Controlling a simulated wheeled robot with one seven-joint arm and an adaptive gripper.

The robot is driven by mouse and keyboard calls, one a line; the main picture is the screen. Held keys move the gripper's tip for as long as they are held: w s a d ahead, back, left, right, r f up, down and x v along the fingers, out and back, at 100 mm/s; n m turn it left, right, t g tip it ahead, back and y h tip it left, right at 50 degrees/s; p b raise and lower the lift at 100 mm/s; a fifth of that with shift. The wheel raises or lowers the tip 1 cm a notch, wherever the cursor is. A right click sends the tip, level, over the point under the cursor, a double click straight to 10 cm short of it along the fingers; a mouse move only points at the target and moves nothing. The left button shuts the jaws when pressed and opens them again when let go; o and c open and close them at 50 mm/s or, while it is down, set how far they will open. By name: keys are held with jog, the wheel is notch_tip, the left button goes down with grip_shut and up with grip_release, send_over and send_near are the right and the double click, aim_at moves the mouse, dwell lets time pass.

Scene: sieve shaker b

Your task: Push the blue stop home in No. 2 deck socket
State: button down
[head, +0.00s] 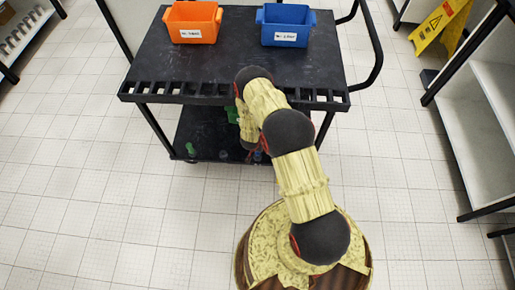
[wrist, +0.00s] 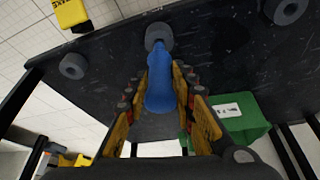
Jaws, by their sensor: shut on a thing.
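My gripper (wrist: 162,90) is shut on the blue stop (wrist: 160,85), which lies lengthwise between the fingers in the wrist view. The stop's far end overlaps the middle grey ring socket (wrist: 165,30); I cannot tell how deep it sits in it. Two more ring sockets show, one at the left (wrist: 72,66) and one at the upper right (wrist: 288,10). No socket numbers are readable.
The black cart (head: 230,55) carries an orange bin (head: 192,22) and a blue bin (head: 286,26) on top. A green bin (wrist: 243,118) is at the right in the wrist view. A green piece (head: 191,150) stands on the lower shelf (head: 205,125). A yellow floor sign (head: 440,25) stands behind right.

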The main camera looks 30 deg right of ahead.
jog(key=shift+f, duration=1.7)
jog(key=c, duration=1.4)
grip_release()
jog(key=shift+r, duration=0.15)
jog(key=v, duration=1.1)
jog(key=shift+s+a+r, duration=0.15)
jog(key=shift+s+r, duration=0.05)
jog(key=shift+r, duration=0.1)
